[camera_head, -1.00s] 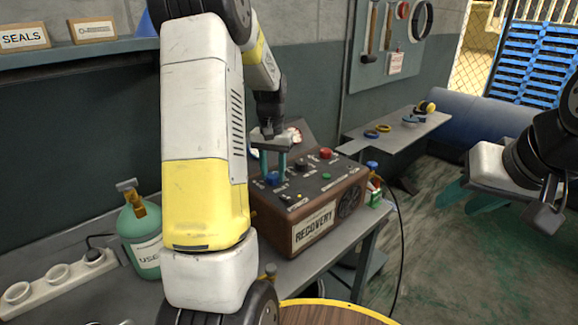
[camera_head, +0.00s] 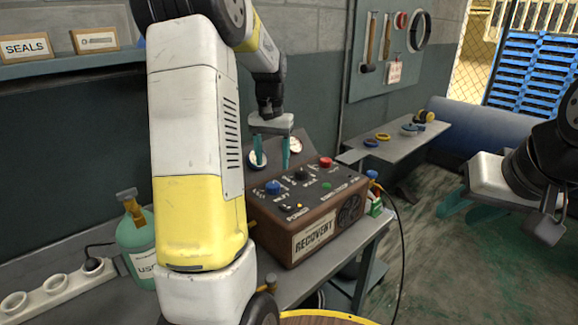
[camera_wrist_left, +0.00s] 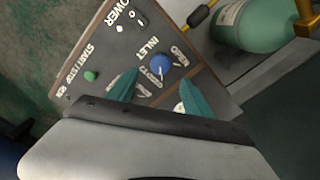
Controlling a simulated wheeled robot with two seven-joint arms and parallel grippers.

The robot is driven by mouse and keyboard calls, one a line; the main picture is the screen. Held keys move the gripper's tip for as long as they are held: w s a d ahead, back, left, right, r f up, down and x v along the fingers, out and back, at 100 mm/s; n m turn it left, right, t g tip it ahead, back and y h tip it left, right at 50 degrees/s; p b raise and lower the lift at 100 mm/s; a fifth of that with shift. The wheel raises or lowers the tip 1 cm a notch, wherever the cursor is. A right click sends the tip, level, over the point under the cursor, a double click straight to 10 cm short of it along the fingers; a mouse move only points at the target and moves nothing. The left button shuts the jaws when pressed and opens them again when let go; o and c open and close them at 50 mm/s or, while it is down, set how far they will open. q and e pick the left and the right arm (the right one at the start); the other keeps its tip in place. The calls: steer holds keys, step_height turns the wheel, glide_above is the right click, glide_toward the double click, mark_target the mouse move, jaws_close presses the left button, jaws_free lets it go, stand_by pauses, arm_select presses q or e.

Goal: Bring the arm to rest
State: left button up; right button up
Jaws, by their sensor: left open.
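My left gripper (camera_head: 272,152) is open and empty, pointing down above the back of the recovery machine's panel. In the left wrist view its two teal fingers (camera_wrist_left: 162,92) are spread apart over the panel, near the blue inlet knob (camera_wrist_left: 160,64). The recovery machine (camera_head: 312,232) is a brown box with a dark sloped panel, standing on the bench. The blue knob (camera_head: 273,187) sits at the panel's left in the head view. My right gripper (camera_head: 505,208) is at the right edge with its teal fingers apart, over the floor and empty.
A green cylinder (camera_head: 136,240) stands left on the grey bench beside a white socket strip (camera_head: 45,290). A side table (camera_head: 400,146) with rings and small tools stands behind. A yellow-rimmed round top (camera_head: 330,318) is at the bottom. Tools hang on a wall board (camera_head: 395,40).

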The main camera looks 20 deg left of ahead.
arm_select(q)
steer(key=shift+r, duration=0.25)
steer(key=s+d+r+t, duration=0.3)
steer(key=s+d+r, duration=0.45)
steer(key=s, duration=0.25)
steer(key=s+d+m+t+h, duration=0.1)
steer(key=s+d, duration=0.4)
steer(key=s, duration=0.8)
steer(key=shift+s+r+t+h, duration=0.2)
steer(key=shift+t+h, duration=0.4)
steer(key=shift+t, duration=0.5)
